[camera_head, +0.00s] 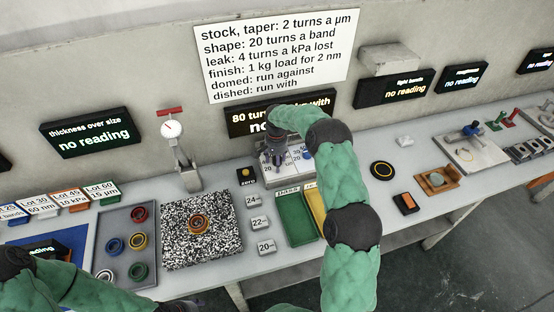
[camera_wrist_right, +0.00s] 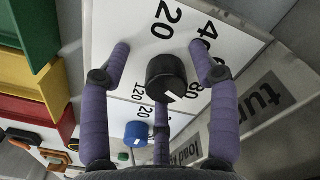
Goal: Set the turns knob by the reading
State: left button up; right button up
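In the head view my right gripper (camera_head: 277,152) is over the white knob panel (camera_head: 268,172), hiding most of it. In the right wrist view its purple fingers (camera_wrist_right: 160,62) are spread around a black knob (camera_wrist_right: 168,78) with a white mark. Gaps show between fingers and knob, so the gripper looks open. Numbers 20, 40, 80 and 120 show around the knobs, and a partly hidden "turn" label (camera_wrist_right: 258,100) lies at right. A blue knob (camera_wrist_right: 137,133) sits beyond. My left arm enters at lower left; its gripper (camera_head: 181,305) is barely visible at the bottom edge.
A display (camera_head: 252,118) behind reads "80 turns" and "with", partly covered by my arm. A rule sign (camera_head: 275,50) hangs above. The thickness display (camera_head: 90,135) says "no reading". Green and yellow trays (camera_head: 296,218) stand beside my right arm; a dial gauge (camera_head: 172,130) stands left.

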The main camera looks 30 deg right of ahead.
jog(key=shift+w+d+r, duration=0.1)
jog(key=shift+w, duration=0.05)
jog(key=shift+w+r, duration=0.1)
jog(key=shift+r, duration=0.4)
notch_tip(320, 180, up, 11)
dwell(0.5)
